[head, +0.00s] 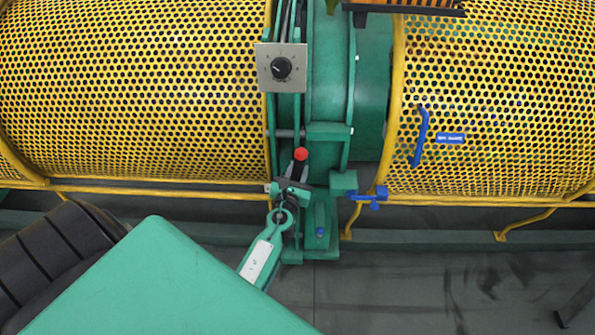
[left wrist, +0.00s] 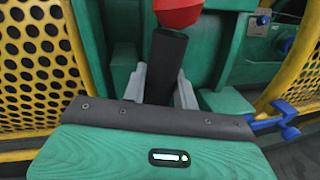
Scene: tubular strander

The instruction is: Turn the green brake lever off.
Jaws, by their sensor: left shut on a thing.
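The brake lever has a red ball knob (head: 301,154) on a dark shaft, upright at the lower front of the green machine frame. In the left wrist view the dark shaft (left wrist: 166,62) stands between my two grey fingers, with the red knob (left wrist: 178,12) above them. My left gripper (head: 295,183) is shut on the lever's shaft just below the knob; it fills the lower part of the left wrist view (left wrist: 163,90). The lever's lower end and pivot are hidden behind the gripper. My right gripper is not in view.
Yellow perforated guards stand on the left (head: 130,90) and right (head: 495,100). A grey dial panel (head: 281,68) is above the lever. A blue handle (head: 419,135) is on the right guard and a blue latch (head: 371,197) below it. Open floor (head: 390,285) lies at the lower right.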

